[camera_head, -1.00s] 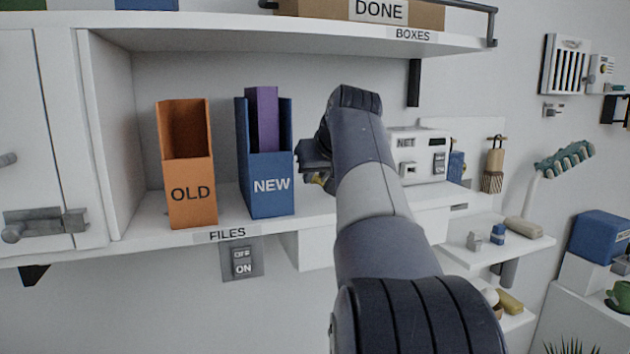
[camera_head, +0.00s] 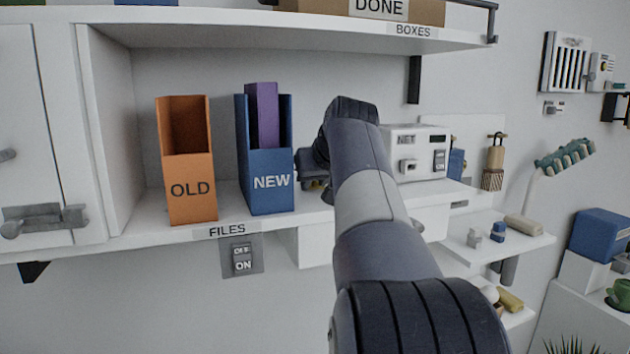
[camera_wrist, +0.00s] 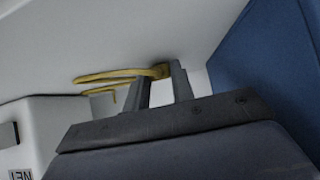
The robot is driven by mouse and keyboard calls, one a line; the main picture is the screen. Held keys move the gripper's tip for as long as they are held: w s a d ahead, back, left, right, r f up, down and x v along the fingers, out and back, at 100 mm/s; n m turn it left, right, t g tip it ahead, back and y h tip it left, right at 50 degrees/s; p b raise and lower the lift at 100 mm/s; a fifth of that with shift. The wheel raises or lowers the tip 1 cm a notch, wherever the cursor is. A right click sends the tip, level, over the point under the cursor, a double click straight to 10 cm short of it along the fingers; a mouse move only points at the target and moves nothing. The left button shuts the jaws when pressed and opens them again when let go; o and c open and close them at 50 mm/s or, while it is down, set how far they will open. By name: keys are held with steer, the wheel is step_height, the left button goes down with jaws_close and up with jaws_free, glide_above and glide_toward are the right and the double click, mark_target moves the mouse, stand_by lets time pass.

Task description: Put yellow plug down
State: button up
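The yellow plug (camera_wrist: 161,71) sits between the tips of my gripper (camera_wrist: 162,78) in the wrist view. The two fingers look shut on it, with no clear gap at its sides. Its yellow cord (camera_wrist: 110,76) runs off to the left. In the head view my gripper (camera_head: 312,170) is at shelf height, between the blue NEW file box and the NET box; the arm hides much of it. Only a speck of yellow shows beneath it there. I cannot tell whether the plug touches the shelf.
The blue NEW file box (camera_head: 270,190) stands close left of my gripper, with the orange OLD box (camera_head: 190,188) beyond it. The white NET box (camera_head: 420,150) is to the right. The upper shelf (camera_head: 300,30) overhangs. A wall switch (camera_head: 241,258) is below the shelf edge (camera_head: 140,240).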

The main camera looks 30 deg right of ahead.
steer(key=o, duration=0.4)
steer(key=shift+c, duration=0.2)
steer(key=shift+r, duration=0.35)
steer(key=v, duration=1.2)
steer(key=shift+r, duration=0.2)
steer(key=x, duration=1.2)
steer(key=shift+f, duration=0.4)
steer(key=shift+w+f, duration=0.1)
steer(key=shift+f, duration=0.25)
steer(key=shift+r, duration=0.55)
